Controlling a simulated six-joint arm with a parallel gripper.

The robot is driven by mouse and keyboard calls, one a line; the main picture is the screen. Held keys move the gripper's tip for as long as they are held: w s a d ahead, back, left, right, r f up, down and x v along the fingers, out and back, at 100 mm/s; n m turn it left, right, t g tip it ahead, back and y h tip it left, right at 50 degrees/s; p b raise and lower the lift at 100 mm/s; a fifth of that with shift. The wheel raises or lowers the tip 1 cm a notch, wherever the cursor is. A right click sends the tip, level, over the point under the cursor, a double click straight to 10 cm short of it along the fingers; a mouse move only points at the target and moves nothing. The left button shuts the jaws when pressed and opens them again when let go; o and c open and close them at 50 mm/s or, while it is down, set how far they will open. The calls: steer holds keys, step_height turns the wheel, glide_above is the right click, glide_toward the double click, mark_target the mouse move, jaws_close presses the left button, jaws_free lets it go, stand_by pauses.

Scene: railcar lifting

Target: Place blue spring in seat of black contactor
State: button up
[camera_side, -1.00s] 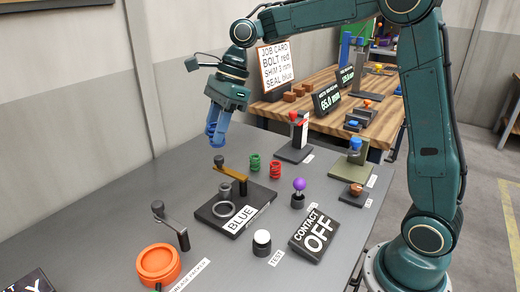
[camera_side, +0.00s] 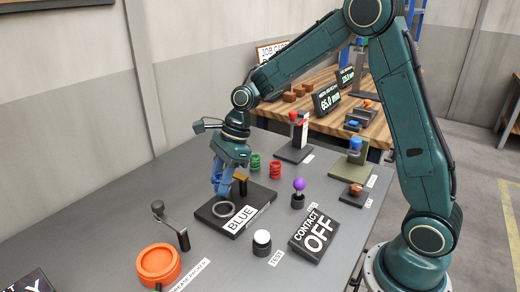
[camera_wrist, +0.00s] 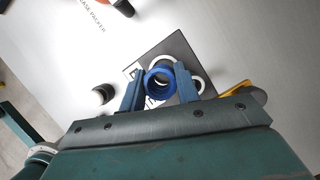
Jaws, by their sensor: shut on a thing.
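The black contactor (camera_side: 207,214) is a flat dark base with a "BLUE" label. A grey ring-shaped seat (camera_side: 224,210) lies on its top, and a brown lever stands towards its back. My gripper (camera_side: 222,188) points down just above the contactor, close behind the ring in the side view. In the wrist view my gripper (camera_wrist: 158,90) is shut on the blue spring (camera_wrist: 160,82), seen end-on between the blue fingers. Pale rings and part of the contactor (camera_wrist: 180,45) show behind the spring. Whether the spring touches the contactor cannot be told.
Green spring (camera_side: 255,162) and red spring (camera_side: 275,168) stand behind the contactor. An orange ring (camera_side: 158,263) and a crank (camera_side: 172,224) are front left.

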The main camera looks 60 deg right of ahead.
steer(key=shift+f, duration=1.1)
steer(key=shift+f, duration=2.1)
steer(key=shift+f, duration=0.15)
steer(key=o, duration=1.1)
steer(key=v, duration=1.2)
